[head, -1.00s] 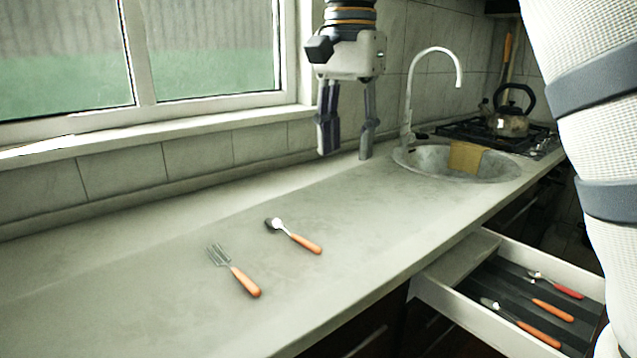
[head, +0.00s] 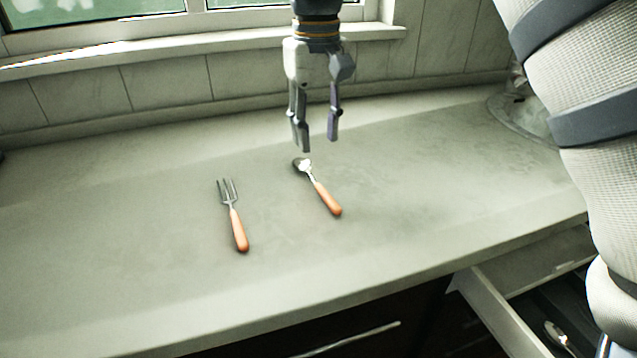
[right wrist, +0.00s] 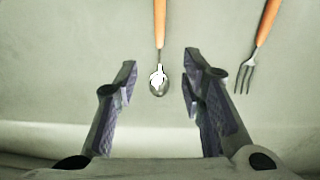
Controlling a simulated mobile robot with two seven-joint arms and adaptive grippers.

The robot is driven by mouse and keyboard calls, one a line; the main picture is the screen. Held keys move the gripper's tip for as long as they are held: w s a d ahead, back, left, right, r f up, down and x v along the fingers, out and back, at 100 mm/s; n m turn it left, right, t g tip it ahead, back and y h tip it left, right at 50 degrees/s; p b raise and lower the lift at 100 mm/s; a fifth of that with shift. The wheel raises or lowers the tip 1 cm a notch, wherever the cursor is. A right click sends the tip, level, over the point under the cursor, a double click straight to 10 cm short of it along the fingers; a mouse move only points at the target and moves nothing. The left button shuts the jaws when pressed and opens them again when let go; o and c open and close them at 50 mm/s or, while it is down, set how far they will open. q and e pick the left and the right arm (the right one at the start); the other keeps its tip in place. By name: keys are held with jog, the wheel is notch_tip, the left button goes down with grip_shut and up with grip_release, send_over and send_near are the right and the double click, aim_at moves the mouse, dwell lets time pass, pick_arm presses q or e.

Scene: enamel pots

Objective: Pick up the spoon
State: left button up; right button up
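The spoon (head: 318,187) lies on the counter, with a dark metal bowl and an orange handle pointing to the lower right. A bright white glint or spot shows at its bowl. My right gripper (head: 316,143) points down above the counter, just beyond the bowl, open and empty. In the right wrist view the spoon (right wrist: 159,38) runs up and away, its bowl between the open fingers of my right gripper (right wrist: 160,78) and apart from both. My left gripper is not in view.
A fork (head: 234,215) with an orange handle lies left of the spoon; it also shows in the right wrist view (right wrist: 257,45). An open drawer (head: 505,315) holding cutlery is at the lower right. The sink (head: 525,115) is at the right. The surrounding counter is clear.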

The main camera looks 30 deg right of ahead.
aim_at(318, 184)
jog(key=f, duration=0.9)
jog(key=shift+s+f, duration=0.1)
jog(key=shift+s, duration=0.1)
grip_shut()
